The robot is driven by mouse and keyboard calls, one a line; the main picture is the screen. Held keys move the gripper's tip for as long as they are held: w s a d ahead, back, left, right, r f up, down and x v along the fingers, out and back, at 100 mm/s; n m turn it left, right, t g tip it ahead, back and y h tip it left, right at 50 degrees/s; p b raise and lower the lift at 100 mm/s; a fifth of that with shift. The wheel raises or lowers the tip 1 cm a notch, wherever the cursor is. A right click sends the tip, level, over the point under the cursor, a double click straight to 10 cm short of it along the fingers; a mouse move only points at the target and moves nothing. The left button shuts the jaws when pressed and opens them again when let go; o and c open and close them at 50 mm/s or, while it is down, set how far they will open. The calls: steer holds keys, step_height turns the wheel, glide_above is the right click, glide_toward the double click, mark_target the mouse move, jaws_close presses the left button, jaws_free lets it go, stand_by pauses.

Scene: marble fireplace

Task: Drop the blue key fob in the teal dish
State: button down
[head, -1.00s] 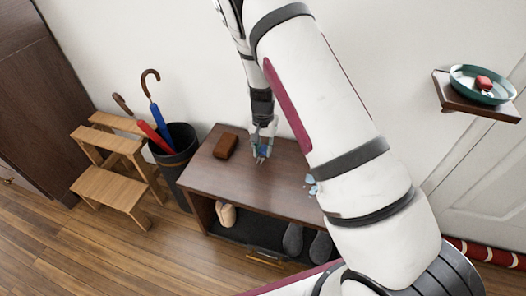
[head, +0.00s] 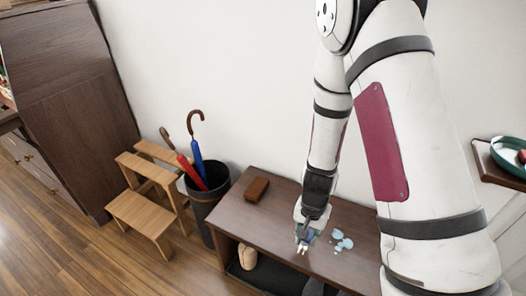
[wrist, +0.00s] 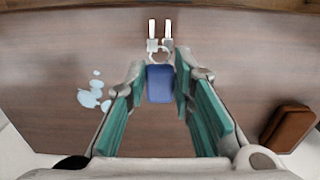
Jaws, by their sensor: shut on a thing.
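The blue key fob (wrist: 159,84) sits between the pads of my gripper (wrist: 160,88) in the wrist view, with a metal ring and two keys hanging off its far end. My gripper, shut on the fob, also shows in the head view (head: 306,236), over the front part of the dark wooden bench (head: 232,215). I cannot tell its exact height above the top. My gripper is well left of the dish.
The dish rests on a small wall shelf (head: 487,165). A brown block-like item (head: 257,189) and pale blue pieces (head: 343,241) lie on the bench. An umbrella bin (head: 207,205) and step stool (head: 143,213) stand left. My arm hides part of the right side.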

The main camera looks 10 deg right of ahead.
step_height(320, 180, up, 36)
steer(key=n+p, duration=0.7)
steer(key=p, duration=1.7)
steer(key=shift+s, duration=0.3)
steer(key=shift+f, duration=0.2)
steer(key=s+d+f+m+b, duration=0.1)
steer(key=s+f+m+b, duration=0.1)
steer(key=f+b, duration=0.7)
steer(key=s+d+f+m+b, duration=0.1)
steer(key=f+m+b, duration=0.1)
steer(key=f+b, duration=0.8)
steer(key=s+d+f+m+b, duration=0.2)
steer(key=f+b, duration=0.8)
steer(key=f, duration=0.6)
steer(key=shift+s+d+f+m, duration=0.1)
steer(key=shift+s+f+m, duration=0.2)
steer(key=shift+m, duration=0.2)
steer(key=w+b, duration=0.1)
steer(key=w, duration=0.4)
steer(key=w+f+b, duration=0.1)
steer(key=w, duration=0.4)
steer(key=w+d+b, duration=0.1)
steer(key=w, duration=0.4)
steer(key=shift+w+f+b, duration=0.25)
steer(key=shift+w+b, duration=0.1)
steer(key=shift+f+b, duration=1.05)
steer(key=shift+f, duration=0.65)
